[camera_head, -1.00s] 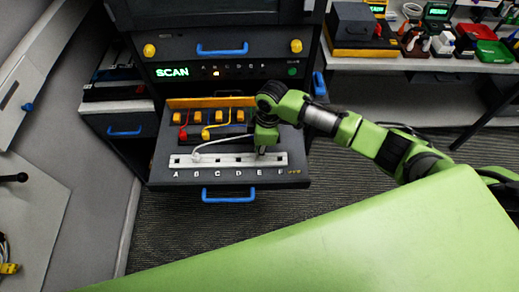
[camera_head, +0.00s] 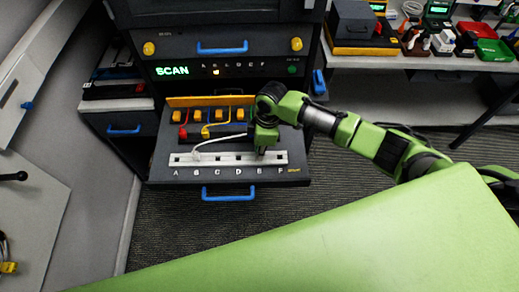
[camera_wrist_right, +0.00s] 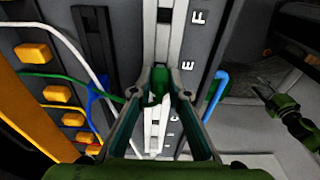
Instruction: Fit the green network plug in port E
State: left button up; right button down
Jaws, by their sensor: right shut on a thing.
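My right gripper (camera_head: 261,150) is at the white port strip (camera_head: 228,160), beside the letter E (camera_head: 259,174). In the right wrist view its fingers (camera_wrist_right: 161,80) are shut on the green network plug (camera_wrist_right: 160,76), which is over the strip near port E (camera_wrist_right: 187,65). The fingers hide the port opening, so I cannot tell how deep the plug sits. A green cable (camera_wrist_right: 60,76) runs left from the fingers. A green arm, seemingly my left, shows at the right of the wrist view, its gripper (camera_wrist_right: 264,91) too small to read.
The strip is on a pulled-out drawer with a blue handle (camera_head: 228,195). A white cable (camera_head: 222,138) reaches the strip near B. Red, yellow and blue cables lie behind by orange blocks (camera_head: 202,115). A SCAN panel (camera_head: 172,71) is above. Grey floor (camera_head: 190,228) is clear in front.

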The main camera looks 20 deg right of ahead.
jog(key=shift+f, duration=0.45)
dwell(0.6)
jog(key=c, duration=1.8)
grip_release()
jog(key=shift+c, duration=0.2)
jog(key=o, duration=0.5)
jog(key=shift+c, duration=0.2)
jog(key=shift+r, duration=0.2)
jog(key=shift+r+p, duration=3.4)
jog(key=shift+p, duration=0.3)
